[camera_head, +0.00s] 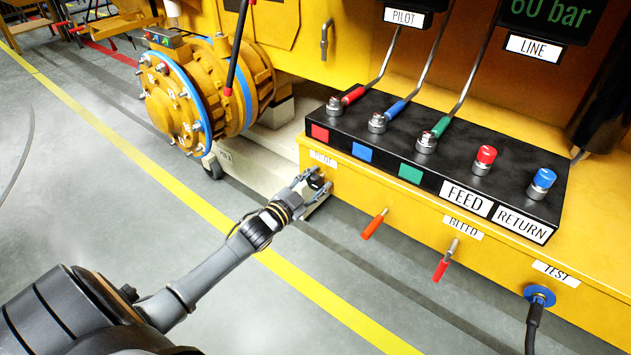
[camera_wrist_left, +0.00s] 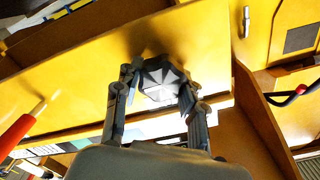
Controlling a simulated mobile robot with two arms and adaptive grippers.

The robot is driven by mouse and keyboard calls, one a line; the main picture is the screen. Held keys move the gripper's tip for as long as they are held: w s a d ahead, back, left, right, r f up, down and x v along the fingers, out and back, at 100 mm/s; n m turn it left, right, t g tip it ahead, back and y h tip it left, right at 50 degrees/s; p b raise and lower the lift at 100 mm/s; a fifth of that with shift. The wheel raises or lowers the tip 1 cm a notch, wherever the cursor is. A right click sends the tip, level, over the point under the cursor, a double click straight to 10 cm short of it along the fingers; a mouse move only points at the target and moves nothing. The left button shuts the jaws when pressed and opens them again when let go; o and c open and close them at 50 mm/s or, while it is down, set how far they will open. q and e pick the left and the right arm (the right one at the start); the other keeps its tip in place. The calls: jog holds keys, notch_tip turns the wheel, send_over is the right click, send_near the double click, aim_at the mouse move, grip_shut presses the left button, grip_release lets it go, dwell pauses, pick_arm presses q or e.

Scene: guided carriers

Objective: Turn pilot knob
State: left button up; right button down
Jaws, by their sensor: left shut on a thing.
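The pilot knob (camera_head: 316,182) is a small dark knob low on the yellow front panel, at its left end, below a small white label (camera_head: 323,158). In the head view my left gripper (camera_head: 313,188) reaches it from the left and partly covers it. In the left wrist view the knob (camera_wrist_left: 161,80) shows dark and light facets and sits between the two fingers, which are shut on it. Its pointer or turned angle cannot be made out. My right gripper is not in view.
Two red-handled levers (camera_head: 375,223) (camera_head: 447,260) stick out right of the knob, then a blue TEST port (camera_head: 540,296) with a cable. Above is a black manifold block (camera_head: 430,170) with hoses. A yellow flanged drum (camera_head: 205,90) stands left. The floor in front is clear.

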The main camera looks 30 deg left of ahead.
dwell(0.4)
pick_arm(q)
jog(key=o, duration=1.2)
jog(key=shift+c, duration=0.2)
jog(key=s, duration=1.2)
jog(key=shift+a, duration=0.45)
jog(key=s+d+f+n+g+y, duration=0.15)
jog(key=s+f+g, duration=0.35)
jog(key=f, duration=1)
jog(key=s+a+f+n+g+y, duration=0.1)
jog(key=s+f+n+g, duration=0.35)
jog(key=f, duration=1.15)
jog(key=s+d+f+g, duration=0.2)
jog(key=s+d+f, duration=0.2)
jog(key=s, duration=0.6)
jog(key=s+d+f+g+h, duration=0.1)
jog(key=s+d+f+g, duration=0.2)
jog(key=s+f, duration=0.6)
jog(key=s+d+f+g, duration=0.2)
jog(key=s+d+f, duration=0.4)
jog(key=s, duration=0.6)
jog(key=shift+d+f, duration=0.25)
jog(key=shift+d, duration=0.35)
jog(key=shift+g, duration=0.25)
